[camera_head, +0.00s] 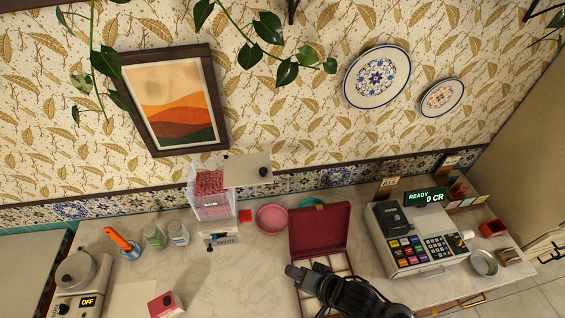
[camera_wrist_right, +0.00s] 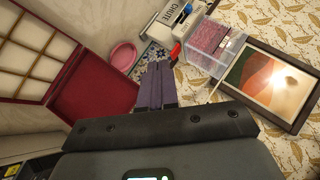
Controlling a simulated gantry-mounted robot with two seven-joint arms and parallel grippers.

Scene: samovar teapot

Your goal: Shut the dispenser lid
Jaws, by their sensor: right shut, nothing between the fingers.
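The dispenser (camera_head: 211,207) is a clear box of pinkish-red filling on a pale base at the back of the counter. Its lid (camera_head: 243,169), a flat beige panel with a dark knob, stands open and sticks out to the right of the box top. In the right wrist view the dispenser box (camera_wrist_right: 207,45) is at the upper right; I cannot make out the lid there. My right gripper (camera_head: 293,271) is shut and empty over the red case, to the lower right of the dispenser and apart from it. Its fingers (camera_wrist_right: 156,84) show together in the wrist view. My left gripper is not in view.
An open dark-red case (camera_head: 320,228) stands between my right gripper and the dispenser's right side. A cash register (camera_head: 415,238) is at right. Counter in front of the dispenser is fairly clear.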

